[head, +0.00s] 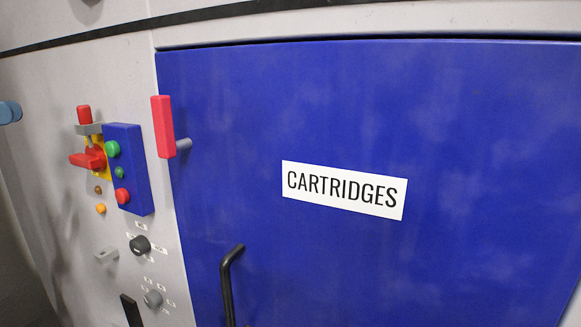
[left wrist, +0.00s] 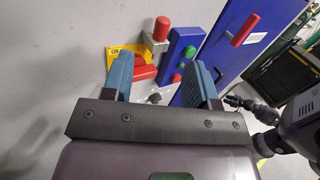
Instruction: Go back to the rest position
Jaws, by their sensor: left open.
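My left gripper (left wrist: 159,64) is open and empty in the left wrist view, its two blue fingers spread apart. Beyond the fingers are a red rotary handle on a yellow plate (left wrist: 115,52) and a blue button box (left wrist: 184,48). In the head view only a small blue-grey piece, likely a fingertip of this gripper (head: 10,112), shows at the left edge. The red handle (head: 88,160) and the blue box (head: 132,168) with green and red buttons stand clear of it there. My right gripper cannot be made out.
A large blue door (head: 400,110) labelled CARTRIDGES fills the right of the head view. A red latch handle (head: 163,126) and a black pull handle (head: 227,280) stick out near its left side.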

